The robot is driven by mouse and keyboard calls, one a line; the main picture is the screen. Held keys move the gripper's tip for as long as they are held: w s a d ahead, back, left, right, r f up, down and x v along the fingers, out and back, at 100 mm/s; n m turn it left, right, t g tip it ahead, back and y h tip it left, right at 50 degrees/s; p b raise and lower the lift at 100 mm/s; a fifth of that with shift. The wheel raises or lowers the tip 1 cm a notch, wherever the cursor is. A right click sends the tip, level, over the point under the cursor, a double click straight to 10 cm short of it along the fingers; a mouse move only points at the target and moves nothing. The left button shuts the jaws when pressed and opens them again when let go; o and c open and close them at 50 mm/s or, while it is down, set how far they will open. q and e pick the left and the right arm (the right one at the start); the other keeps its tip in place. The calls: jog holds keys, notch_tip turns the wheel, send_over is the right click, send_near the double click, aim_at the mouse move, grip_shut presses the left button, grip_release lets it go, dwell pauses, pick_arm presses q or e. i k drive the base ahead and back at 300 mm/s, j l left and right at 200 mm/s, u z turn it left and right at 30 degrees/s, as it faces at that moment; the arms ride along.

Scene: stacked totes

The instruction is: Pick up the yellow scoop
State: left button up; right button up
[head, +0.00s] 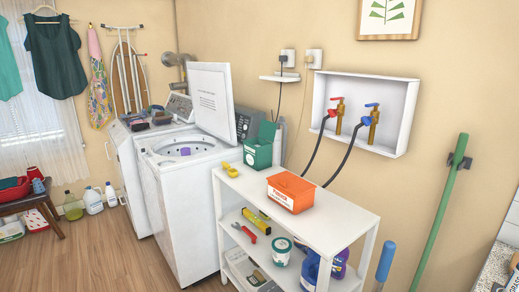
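A small yellow scoop (229,169) lies on the top board of the white shelf unit (335,222), near its far left end. It is to the left of a green box (258,154) with a raised lid. Its exact shape is too small to make out. Neither of my grippers is in the head view.
An orange box (291,191) stands on the shelf top, right of the green box. The open top-loading washer (185,205) stands left of the shelf. A lower board holds a red wrench (245,232) and a white tub (282,251). The wooden floor (105,260) at front left is clear.

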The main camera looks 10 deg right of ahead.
aim_at(229, 169)
jog(key=i+z, duration=0.1)
jog(key=z, duration=0.45)
jog(key=i+j+z, duration=0.35)
jog(key=j, duration=0.25)
jog(key=i+j+z, duration=0.15)
jog(key=j, duration=0.2)
jog(key=i+j+z, duration=0.2)
jog(key=j, duration=0.2)
